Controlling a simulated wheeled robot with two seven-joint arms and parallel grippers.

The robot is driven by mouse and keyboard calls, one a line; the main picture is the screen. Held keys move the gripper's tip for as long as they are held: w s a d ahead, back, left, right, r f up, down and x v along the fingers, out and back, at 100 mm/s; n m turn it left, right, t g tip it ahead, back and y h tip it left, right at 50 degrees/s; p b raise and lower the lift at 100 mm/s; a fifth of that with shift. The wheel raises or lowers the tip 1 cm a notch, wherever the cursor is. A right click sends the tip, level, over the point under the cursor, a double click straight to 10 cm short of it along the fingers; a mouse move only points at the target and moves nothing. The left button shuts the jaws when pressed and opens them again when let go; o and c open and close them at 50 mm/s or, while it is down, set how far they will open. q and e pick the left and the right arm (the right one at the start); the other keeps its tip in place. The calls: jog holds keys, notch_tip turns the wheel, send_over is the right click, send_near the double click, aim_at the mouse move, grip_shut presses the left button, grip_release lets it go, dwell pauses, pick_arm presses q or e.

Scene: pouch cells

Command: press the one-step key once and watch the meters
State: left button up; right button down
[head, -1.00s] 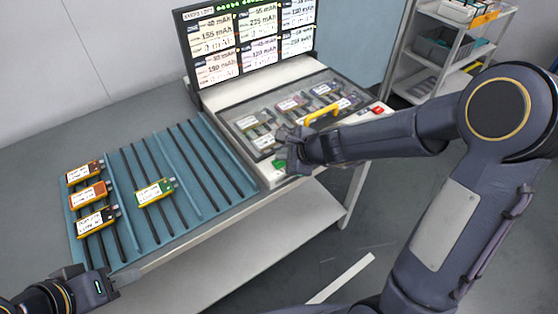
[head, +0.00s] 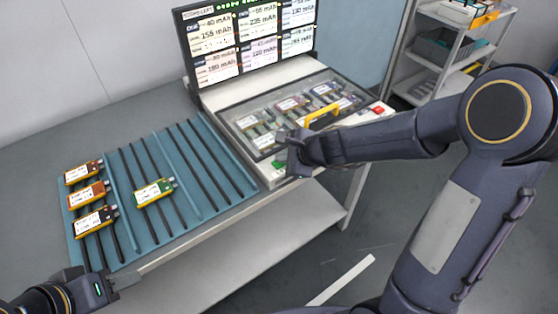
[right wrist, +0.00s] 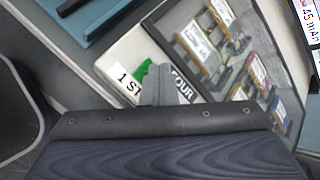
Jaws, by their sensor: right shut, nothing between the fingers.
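The green key (right wrist: 143,72) sits on the pale front strip of the tester, beside a label reading "1 ST" (right wrist: 126,80); it also shows in the head view (head: 279,164). My right gripper (right wrist: 158,80) is shut and empty, its fingertips right beside the green key and partly over a "FOUR" label (right wrist: 183,86). Whether they touch the key I cannot tell. The meters are on the screen (head: 249,42), in two rows of mAh panels under a row of green lights. My left gripper (head: 124,280) is low at the left, away from the tester; its jaw opening is unclear.
The tester's clear-lidded tray (head: 225,118) holds several pouch cells, with a yellow handle (head: 322,115) on top. A red button (head: 378,110) is at its right. A blue ribbed mat (head: 222,205) at left carries several cells. A shelf rack (head: 410,60) stands behind at right.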

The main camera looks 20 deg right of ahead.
aim_at(283, 164)
jog(key=shift+r+p, duration=0.4)
jog(key=shift+r, duration=0.05)
notch_tip(283, 164, up, 6)
jog(key=p, duration=0.6)
dwell(0.7)
